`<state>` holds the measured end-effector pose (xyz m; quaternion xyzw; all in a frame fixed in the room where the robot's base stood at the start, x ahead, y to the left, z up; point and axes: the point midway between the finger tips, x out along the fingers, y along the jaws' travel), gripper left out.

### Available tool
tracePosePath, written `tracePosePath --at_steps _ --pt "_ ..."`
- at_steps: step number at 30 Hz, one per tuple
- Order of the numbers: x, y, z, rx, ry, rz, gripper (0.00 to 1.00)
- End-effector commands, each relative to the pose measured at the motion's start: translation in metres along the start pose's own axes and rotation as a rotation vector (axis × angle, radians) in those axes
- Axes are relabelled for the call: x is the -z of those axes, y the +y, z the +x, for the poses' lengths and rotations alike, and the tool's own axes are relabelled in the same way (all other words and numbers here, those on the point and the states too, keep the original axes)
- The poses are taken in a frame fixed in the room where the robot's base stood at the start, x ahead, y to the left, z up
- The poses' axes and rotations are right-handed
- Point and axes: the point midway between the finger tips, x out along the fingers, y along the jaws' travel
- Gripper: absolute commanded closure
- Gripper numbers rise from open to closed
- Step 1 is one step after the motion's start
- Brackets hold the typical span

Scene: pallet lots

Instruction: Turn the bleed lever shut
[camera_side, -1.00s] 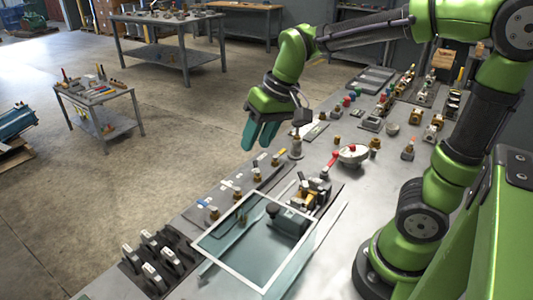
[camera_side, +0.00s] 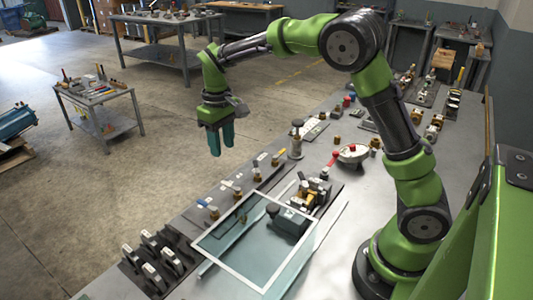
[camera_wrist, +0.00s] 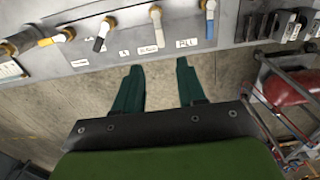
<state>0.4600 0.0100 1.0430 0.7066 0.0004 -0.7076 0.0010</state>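A row of small levers on brass fittings lines the bench edge, each near a white label. The labels (camera_wrist: 186,43) are too small to read surely, so I cannot tell which one is the bleed lever. My gripper (camera_side: 221,150) points down beyond the bench edge, over the floor side. Its two green fingers (camera_wrist: 158,66) are apart with nothing between them, clear of the levers.
A glass-like framed panel (camera_side: 232,272) covers part of the bench, near a block of black-and-grey levers (camera_side: 155,262). A red-handled valve (camera_side: 352,155) and a tall knobbed post (camera_side: 296,140) stand behind the row. The air around my gripper is clear.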

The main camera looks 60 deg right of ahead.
Motion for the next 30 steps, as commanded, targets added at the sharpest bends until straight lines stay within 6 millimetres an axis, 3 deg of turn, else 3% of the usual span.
tracePosePath --at_steps 9,15,21,29,30 --pt "-0.001 0.0 0.07 0.0 -0.005 0.002 0.6" --pt "0.0 0.0 0.099 0.0 -0.002 0.002 0.6" --pt "0.0 0.0 0.111 0.001 0.001 0.002 0.6" --pt "0.0 0.0 0.111 0.001 0.002 0.002 0.6" --pt "0.0 0.0 0.111 0.001 0.002 0.002 0.66"
